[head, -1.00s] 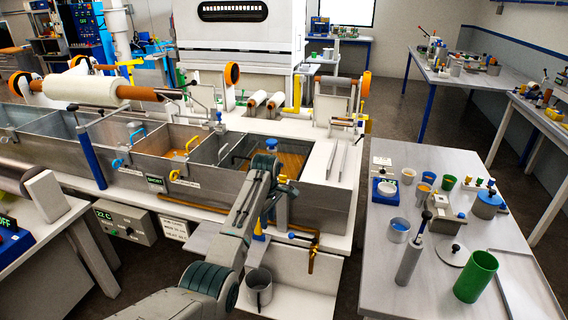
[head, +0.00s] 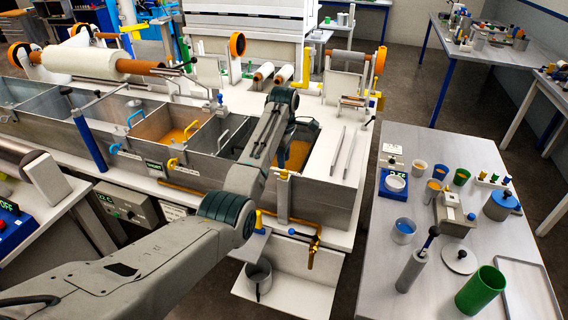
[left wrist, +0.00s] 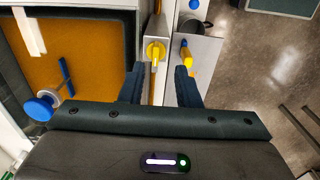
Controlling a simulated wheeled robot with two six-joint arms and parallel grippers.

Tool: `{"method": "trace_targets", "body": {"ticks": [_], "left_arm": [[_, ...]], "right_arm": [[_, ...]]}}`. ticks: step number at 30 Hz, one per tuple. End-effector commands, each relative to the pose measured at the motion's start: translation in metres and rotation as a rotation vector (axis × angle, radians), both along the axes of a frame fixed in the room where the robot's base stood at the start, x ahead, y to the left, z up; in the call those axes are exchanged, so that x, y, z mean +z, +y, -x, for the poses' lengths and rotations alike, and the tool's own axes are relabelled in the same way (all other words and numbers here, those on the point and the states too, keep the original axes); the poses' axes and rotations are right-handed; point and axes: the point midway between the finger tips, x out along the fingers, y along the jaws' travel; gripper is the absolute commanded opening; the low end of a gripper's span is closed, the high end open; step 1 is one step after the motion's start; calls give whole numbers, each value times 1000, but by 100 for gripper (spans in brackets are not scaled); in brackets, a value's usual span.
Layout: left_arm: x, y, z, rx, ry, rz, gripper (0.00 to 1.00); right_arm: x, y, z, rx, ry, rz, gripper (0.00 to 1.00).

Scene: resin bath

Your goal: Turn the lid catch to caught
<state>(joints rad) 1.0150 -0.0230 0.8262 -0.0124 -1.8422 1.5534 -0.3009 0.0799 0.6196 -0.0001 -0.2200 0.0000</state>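A yellow turning handle (left wrist: 155,50) sits on a metal strip at the edge of the bath, ahead of my left gripper (left wrist: 160,75) in the left wrist view. I take it for the lid catch, but cannot read its position. In the head view a small yellow part (head: 283,175) shows on the bath's front, just beside my arm. The left gripper's two dark fingers are apart, with nothing between their tips; the handle appears beyond the gap. In the head view my left arm reaches over the bath's right end and hides much of it. My right gripper is not in view.
Amber resin (left wrist: 85,55) fills the bath compartment, with a blue knob (left wrist: 40,108) at its side. A blue and yellow fitting (left wrist: 187,55) stands close right of the handle. A brass pipe (head: 313,245) and grey cup (head: 259,275) are below. A crowded side table (head: 450,145) stands right.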

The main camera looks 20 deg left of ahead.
Motion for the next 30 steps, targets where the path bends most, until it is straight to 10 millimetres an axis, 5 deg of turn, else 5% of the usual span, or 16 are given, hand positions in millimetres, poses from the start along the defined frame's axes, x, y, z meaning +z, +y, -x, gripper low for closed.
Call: {"method": "trace_targets", "body": {"ticks": [9, 20, 24, 30], "left_arm": [[-43, 0, 0, 0, 1, 0, 30], [-50, 0, -1, 0, -1, 0, 30], [-50, 0, -1, 0, -1, 0, 4], [-50, 0, -1, -6, -1, 0, 2]], "right_arm": [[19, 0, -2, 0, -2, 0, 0], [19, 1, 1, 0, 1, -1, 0], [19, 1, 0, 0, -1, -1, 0], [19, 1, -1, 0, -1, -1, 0]]}}
